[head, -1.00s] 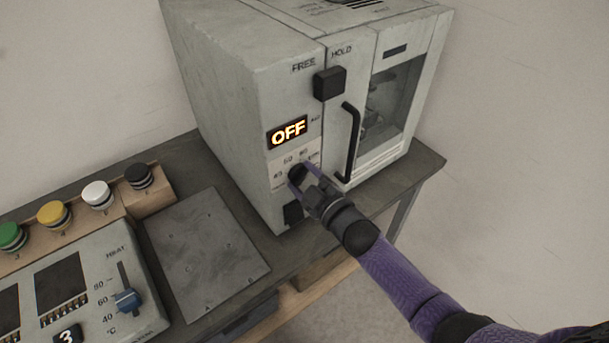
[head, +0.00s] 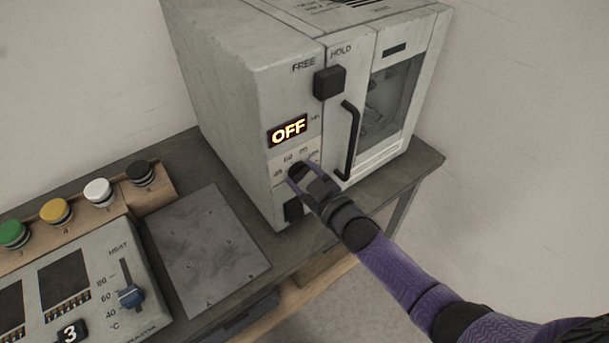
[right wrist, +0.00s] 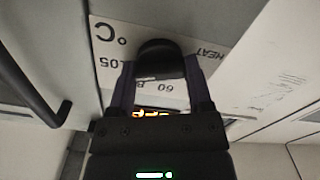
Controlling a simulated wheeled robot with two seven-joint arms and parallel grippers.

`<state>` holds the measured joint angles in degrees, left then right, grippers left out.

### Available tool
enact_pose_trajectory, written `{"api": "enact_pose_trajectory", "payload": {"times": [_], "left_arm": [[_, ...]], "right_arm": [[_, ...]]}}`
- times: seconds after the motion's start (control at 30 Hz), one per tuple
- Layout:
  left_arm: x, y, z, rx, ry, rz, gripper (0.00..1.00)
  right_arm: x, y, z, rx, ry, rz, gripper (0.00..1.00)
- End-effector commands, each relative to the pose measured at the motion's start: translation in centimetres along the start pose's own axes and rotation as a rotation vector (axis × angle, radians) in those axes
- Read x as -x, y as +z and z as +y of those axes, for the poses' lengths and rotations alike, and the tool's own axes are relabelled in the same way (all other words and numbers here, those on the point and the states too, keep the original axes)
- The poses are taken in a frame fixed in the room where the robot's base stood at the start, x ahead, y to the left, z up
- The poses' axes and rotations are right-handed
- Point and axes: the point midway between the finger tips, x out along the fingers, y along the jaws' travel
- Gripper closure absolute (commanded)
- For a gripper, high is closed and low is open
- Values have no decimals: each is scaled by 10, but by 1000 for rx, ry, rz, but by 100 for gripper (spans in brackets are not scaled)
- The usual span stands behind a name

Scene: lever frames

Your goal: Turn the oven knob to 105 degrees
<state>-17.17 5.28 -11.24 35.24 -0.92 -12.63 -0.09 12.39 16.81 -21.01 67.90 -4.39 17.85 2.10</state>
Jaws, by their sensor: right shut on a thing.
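The oven (head: 235,125) is a grey box on the bench, with a lit display (head: 289,131) reading OFF. Its dark round knob (head: 296,169) sits below the display on a pale dial label (head: 285,161). My right gripper (head: 300,178) is shut on the knob, with a finger on each side. In the right wrist view the knob (right wrist: 160,58) shows between the two fingers, with the upside-down label marks around it. The knob's exact pointer angle cannot be told. My left gripper is not in view.
The oven door has a black handle (head: 350,140) close to the right of the knob. A black block (head: 329,82) is above, by FREE and HOLD. A flat metal plate (head: 205,250), a heat panel (head: 90,285) and several coloured buttons (head: 98,191) are to the left.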

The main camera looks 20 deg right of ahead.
Motion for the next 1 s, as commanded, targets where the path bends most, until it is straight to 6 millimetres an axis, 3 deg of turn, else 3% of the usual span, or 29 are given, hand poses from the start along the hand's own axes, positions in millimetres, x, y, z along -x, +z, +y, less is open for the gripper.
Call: {"api": "enact_pose_trajectory", "payload": {"times": [0.2,0.23,0.37,0.67,1.0], "left_arm": [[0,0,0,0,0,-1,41],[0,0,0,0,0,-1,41],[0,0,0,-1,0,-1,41],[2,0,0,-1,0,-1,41],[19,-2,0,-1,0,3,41]], "right_arm": [[1,2,-1,-3,-1,-5,94],[1,2,-1,-3,-1,-5,29],[0,1,-1,-2,-1,-3,1],[6,0,0,-1,0,-3,0],[79,0,0,-1,-2,-5,0]]}}
